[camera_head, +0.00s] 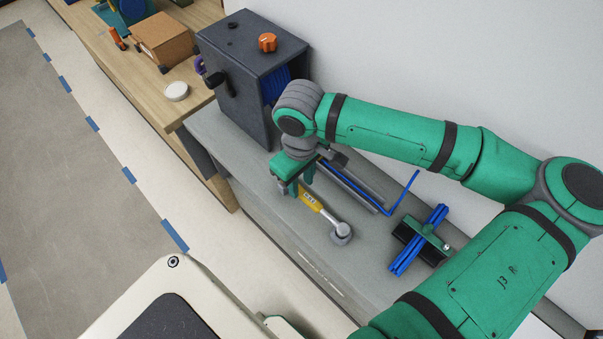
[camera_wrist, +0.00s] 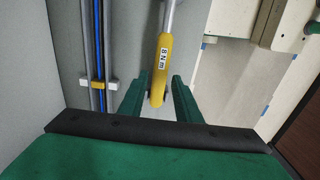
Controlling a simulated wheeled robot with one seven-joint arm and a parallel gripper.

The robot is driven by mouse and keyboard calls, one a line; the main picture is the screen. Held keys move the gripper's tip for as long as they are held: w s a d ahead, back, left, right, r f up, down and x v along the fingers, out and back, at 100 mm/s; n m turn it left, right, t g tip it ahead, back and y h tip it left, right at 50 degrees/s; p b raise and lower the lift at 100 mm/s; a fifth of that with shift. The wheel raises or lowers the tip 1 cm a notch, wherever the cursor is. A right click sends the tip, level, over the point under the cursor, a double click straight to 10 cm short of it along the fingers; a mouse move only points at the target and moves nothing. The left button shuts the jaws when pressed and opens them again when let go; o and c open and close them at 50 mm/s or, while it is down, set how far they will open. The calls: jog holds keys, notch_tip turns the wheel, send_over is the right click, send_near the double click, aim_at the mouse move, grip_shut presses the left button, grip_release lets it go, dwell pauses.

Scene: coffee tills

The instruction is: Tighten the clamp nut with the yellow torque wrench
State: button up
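The yellow torque wrench (camera_head: 312,198) lies on the grey bench top, its round metal head (camera_head: 342,233) toward the front right. Its yellow handle, marked "8 N m", shows in the wrist view (camera_wrist: 160,75). My gripper (camera_head: 294,190) is over the handle end of the wrench. In the wrist view its two green fingers (camera_wrist: 160,88) stand apart on either side of the handle, with gaps visible. A green clamp (camera_head: 427,233) sits across blue bars to the right of the wrench. A small silver part, which looks like the clamp nut (camera_head: 447,247), is on its right end.
A dark box (camera_head: 241,80) with an orange knob stands behind my gripper. Grey rails (camera_head: 352,188) and a bent blue rod (camera_head: 402,194) lie beside the wrench, near the wall. A wooden table (camera_head: 140,83) adjoins at the back left. The bench front edge is clear.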

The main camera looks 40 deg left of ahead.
aim_at(301, 190)
notch_tip(301, 190, down, 3)
jog(key=shift+f, duration=0.15)
jog(key=shift+c, duration=0.2)
jog(key=shift+w, duration=0.15)
grip_shut()
jog(key=shift+a+r, duration=0.1)
jog(key=shift+r, duration=2.5)
